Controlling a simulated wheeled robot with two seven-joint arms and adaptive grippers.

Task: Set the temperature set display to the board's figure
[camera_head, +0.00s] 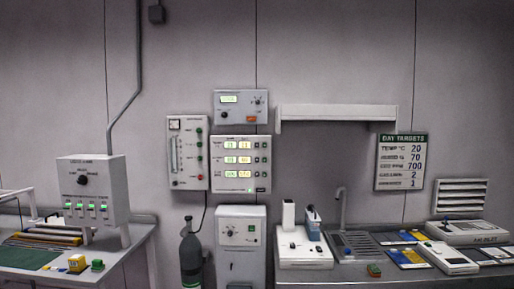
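The board headed "DAY TARGETS" (401,162) hangs on the wall at the right. Its top line reads TEMP °C 20; below are 70, 700, 2 and 1. A white control panel (241,187) is on the wall at centre, with three rows of small lit displays and dark buttons at their right. The top row's display (230,146) is lit, but its digits and label are too small to read, so I cannot tell for sure which display is the temperature set one. Neither of my grippers is in view.
A box with a small display and knobs (240,107) is above the panel, and a flowmeter box (188,153) is at its left. A grey cabinet (241,253) and a dark gas cylinder (190,259) stand below. Cluttered benches lie left (140,238) and right.

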